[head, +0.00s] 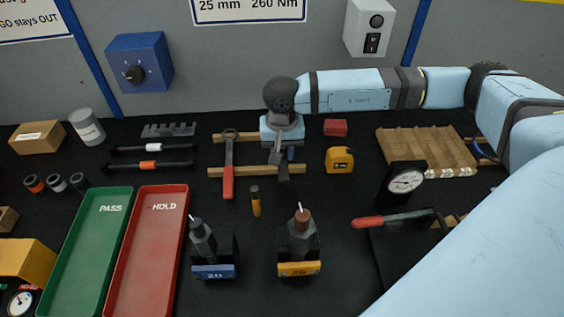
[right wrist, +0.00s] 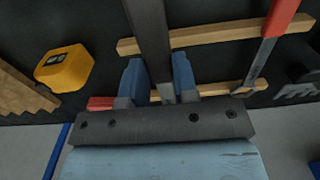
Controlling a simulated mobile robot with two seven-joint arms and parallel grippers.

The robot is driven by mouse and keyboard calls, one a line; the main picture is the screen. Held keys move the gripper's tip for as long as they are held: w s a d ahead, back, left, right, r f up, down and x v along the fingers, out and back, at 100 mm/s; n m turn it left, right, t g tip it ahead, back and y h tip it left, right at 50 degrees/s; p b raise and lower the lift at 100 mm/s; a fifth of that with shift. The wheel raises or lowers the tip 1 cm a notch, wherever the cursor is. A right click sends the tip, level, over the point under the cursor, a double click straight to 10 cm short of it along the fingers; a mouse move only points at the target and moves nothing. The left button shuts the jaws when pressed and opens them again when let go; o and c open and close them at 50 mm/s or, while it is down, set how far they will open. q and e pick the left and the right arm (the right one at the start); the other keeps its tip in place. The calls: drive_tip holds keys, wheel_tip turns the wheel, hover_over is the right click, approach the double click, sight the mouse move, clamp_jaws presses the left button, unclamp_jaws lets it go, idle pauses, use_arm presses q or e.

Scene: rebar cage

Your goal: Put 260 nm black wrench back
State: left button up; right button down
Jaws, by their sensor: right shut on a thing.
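The black wrench (head: 283,172) has a dark, flat handle that points toward the front in the head view. My right gripper (head: 282,150) is shut on it, above the two wooden rails (head: 200,171). In the right wrist view the blue fingertips of the right gripper (right wrist: 160,80) stand on both sides of the dark wrench bar (right wrist: 149,30), which crosses over the rails. I cannot tell whether it touches them. Its far end is hidden by the gripper. A red-handled wrench (head: 228,180) lies across the rails to the left. My left gripper is not in view.
A yellow tape measure (head: 340,160) and a red block (head: 335,127) are right of the rails. A small yellow-handled tool (head: 255,201) lies in front. Two tools in blue and yellow stands (head: 299,269) are nearer. Green and red trays (head: 148,250) are at left.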

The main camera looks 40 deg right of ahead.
drive_tip(key=shift+f, duration=2.45)
drive_tip(key=c, duration=0.9)
unclamp_jaws()
wheel_tip(320, 180, up, 12)
drive_tip(key=shift+r+b, duration=0.1)
drive_tip(key=shift+b, duration=0.3)
